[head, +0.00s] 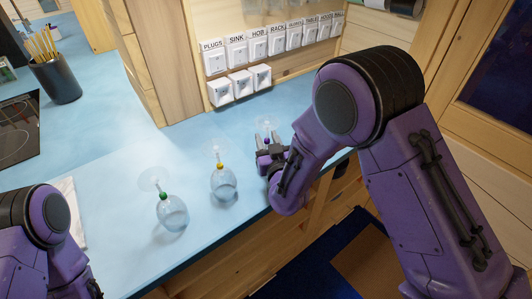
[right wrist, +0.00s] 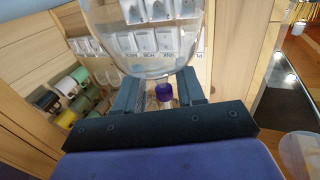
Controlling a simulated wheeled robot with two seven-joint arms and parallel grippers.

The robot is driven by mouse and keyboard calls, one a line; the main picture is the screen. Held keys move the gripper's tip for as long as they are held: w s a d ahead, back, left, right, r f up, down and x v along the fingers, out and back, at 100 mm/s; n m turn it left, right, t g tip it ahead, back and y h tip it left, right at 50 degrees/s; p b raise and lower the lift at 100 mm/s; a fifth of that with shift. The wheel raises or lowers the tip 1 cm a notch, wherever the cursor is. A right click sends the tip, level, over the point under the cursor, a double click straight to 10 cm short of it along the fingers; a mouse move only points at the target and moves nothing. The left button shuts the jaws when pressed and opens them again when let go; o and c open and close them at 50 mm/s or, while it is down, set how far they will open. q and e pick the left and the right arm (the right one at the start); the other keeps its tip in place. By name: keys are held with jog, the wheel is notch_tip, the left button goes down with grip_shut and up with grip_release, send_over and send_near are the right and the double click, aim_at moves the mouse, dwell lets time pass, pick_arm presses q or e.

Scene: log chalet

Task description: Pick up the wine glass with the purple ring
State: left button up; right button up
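The wine glass with the purple ring (head: 267,141) stands upside down on the blue counter, its foot up. In the right wrist view its clear bowl fills the top middle and the purple ring (right wrist: 163,90) sits between the dark fingers. My right gripper (head: 267,144) is at the stem with a finger on each side. A narrow gap shows beside the ring, so it looks open around the stem. Two similar upside-down glasses stand left of it: one with a yellow ring (head: 221,167) and one with a green ring (head: 163,197). My left gripper is not visible.
The blue counter (head: 110,135) has free room behind the glasses. Labelled white switches (head: 237,55) line the wall beyond. A dark pencil cup (head: 57,80) and a black hob (head: 18,128) are at the left. The counter's front edge runs close to the glasses.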

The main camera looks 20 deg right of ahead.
jog(key=shift+w+a, duration=0.1)
jog(key=shift+w, duration=0.5)
jog(key=shift+s, duration=0.15)
jog(key=shift+c, duration=1)
grip_shut()
